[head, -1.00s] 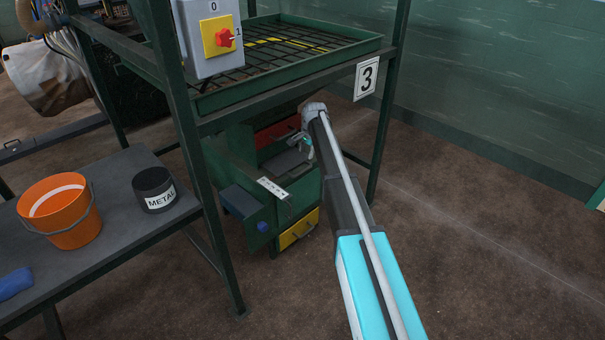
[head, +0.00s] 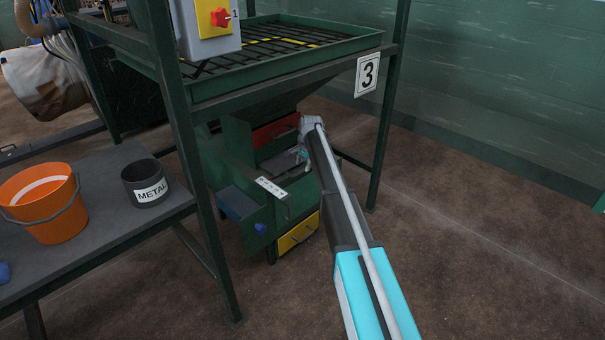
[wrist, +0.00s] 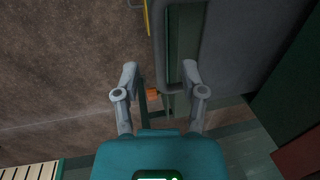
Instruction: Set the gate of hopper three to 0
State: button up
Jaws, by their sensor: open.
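Hopper three is the green grated frame with the number 3 sign (head: 367,75) on its front right corner. Below its funnel stands a green machine body (head: 229,147) with a red part (head: 275,132), a white marked scale strip (head: 271,187), a blue knob (head: 260,227) and a yellow drawer (head: 298,232). I cannot clearly make out the gate's lever or its setting. My gripper (head: 302,156) is at the machine's upper right, behind the scale strip. In the wrist view my gripper (wrist: 160,76) has its fingers apart, with a dark green strip (wrist: 182,45) on a grey panel close beyond them.
A switch box with a red knob (head: 220,18) hangs on the frame. Green posts (head: 180,110) stand left of the machine. A bench (head: 110,215) at left holds an orange bucket (head: 42,205) and a METAL pot (head: 146,184). The floor at right is clear.

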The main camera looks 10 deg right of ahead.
jog(key=shift+w+a+f+b, duration=0.1)
jog(key=shift+f+b, duration=0.3)
jog(key=shift+f, duration=0.15)
jog(key=shift+w+a+f+b, duration=0.1)
jog(key=shift+f+b, duration=0.3)
jog(key=shift+f, duration=0.15)
grip_shut()
